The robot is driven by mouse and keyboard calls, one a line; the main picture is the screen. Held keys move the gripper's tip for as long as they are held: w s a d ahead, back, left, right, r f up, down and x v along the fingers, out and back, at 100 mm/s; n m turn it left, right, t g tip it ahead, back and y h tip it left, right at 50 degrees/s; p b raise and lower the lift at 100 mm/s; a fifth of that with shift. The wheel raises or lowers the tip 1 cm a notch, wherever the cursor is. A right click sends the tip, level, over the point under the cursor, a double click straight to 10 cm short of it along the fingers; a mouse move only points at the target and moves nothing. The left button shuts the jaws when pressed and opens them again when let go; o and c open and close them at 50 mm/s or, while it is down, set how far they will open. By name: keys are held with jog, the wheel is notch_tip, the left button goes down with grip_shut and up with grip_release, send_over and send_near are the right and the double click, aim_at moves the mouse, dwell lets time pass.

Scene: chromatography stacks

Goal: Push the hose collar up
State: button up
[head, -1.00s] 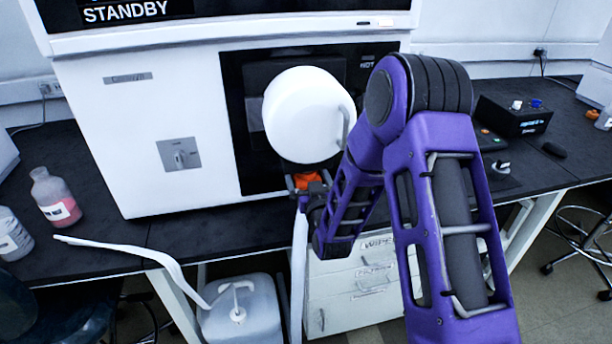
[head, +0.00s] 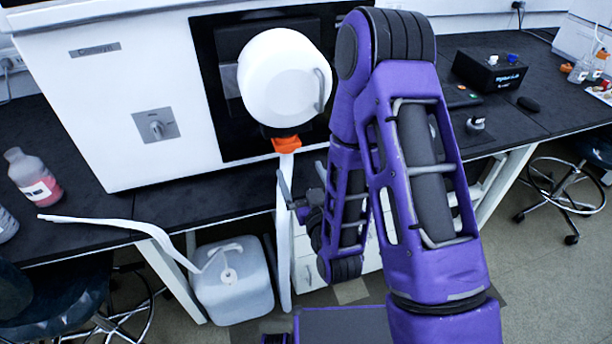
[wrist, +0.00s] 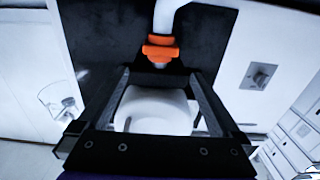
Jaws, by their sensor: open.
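The orange hose collar (head: 286,144) is on the white hose (head: 284,225), just below a dark part under the round white vessel (head: 280,72). In the wrist view the collar (wrist: 160,49) appears upside down, with the hose (wrist: 168,18) above it and the vessel (wrist: 155,108) below. My gripper (head: 299,170) is open and empty, lower than the collar and close to the hose. In the wrist view its fingertips (wrist: 160,74) are spread wide, with the collar ahead of them. I cannot tell whether the collar touches the dark part.
A large white instrument (head: 110,100) with a black recess stands behind the vessel. A translucent jug (head: 232,285) sits under the bench, with a loose white tube (head: 110,222) near it. A bottle of pink liquid (head: 35,180) stands at left. A black box (head: 490,70) stands at right.

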jog(key=shift+p+v, duration=1.45)
jog(key=shift+v, duration=0.2)
